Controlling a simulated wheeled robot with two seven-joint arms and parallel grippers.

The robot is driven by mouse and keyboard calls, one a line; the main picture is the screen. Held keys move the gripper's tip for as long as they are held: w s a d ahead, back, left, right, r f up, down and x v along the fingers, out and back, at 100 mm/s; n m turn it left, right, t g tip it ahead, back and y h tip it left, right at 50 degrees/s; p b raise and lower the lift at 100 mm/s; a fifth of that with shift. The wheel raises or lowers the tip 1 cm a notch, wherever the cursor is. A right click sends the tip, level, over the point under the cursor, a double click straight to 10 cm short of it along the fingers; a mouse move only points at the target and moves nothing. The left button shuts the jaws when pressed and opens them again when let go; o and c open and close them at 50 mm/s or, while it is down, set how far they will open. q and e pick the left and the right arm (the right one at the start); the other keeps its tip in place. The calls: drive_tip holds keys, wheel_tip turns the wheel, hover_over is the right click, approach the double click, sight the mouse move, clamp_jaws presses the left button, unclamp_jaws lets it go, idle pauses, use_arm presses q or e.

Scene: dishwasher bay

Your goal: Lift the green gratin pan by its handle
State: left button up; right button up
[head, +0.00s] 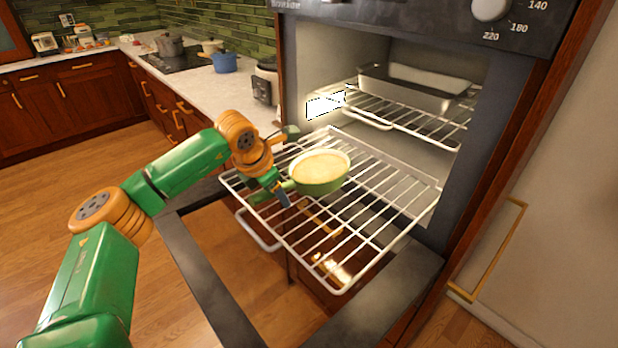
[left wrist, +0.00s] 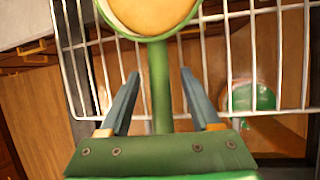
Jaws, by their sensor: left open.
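The green gratin pan (head: 319,186), with a pale yellow filling, rests on the pulled-out wire oven rack (head: 365,240). Its green handle points left toward my left gripper (head: 284,189). In the left wrist view the pan (left wrist: 150,22) is at the top, and its handle (left wrist: 159,85) runs down between the two blue-grey fingers of the left gripper (left wrist: 160,76). The fingers are open, one on each side of the handle, with a visible gap on both sides. In the head view my gripper partly hides the handle. My right gripper is in neither view.
The oven door (head: 208,275) hangs open below the rack. Inside the oven, a metal tray (head: 415,92) stands on an upper rack (head: 425,121). The counter to the left holds a blue pot (head: 224,63) and other cookware. A cabinet handle (head: 490,255) is at the right.

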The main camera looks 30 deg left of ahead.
use_arm(q)
drive_tip(key=shift+s+f, duration=0.1)
drive_tip(key=shift+s, duration=0.05)
clamp_jaws()
idle(1.4)
